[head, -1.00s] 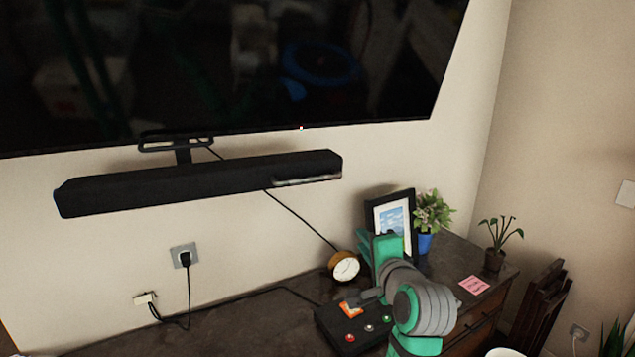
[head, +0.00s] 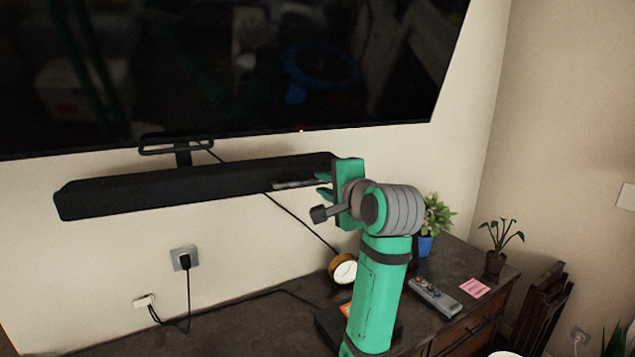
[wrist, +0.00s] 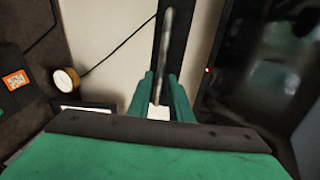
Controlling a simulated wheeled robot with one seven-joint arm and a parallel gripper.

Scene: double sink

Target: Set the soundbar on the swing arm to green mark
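The soundbar (head: 170,188) is a long black bar mounted below the TV, slightly tilted in the picture. The swing arm's bracket (head: 183,155) shows above it. A pale strip runs along the soundbar's right end. My gripper (head: 323,184) is at that end, its two green fingers apart. In the wrist view, my gripper's fingers (wrist: 160,85) point toward the soundbar (wrist: 179,30), with the metallic strip (wrist: 164,60) lined up near the gap between them. Contact cannot be told. I do not see a green mark on or near the soundbar.
The TV (head: 230,70) hangs just above my gripper. Below are a round clock (head: 343,270), a wall socket (head: 185,258), a remote (head: 436,297), a pink note (head: 475,288) and a potted plant (head: 495,262). A cable runs from the soundbar down the wall.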

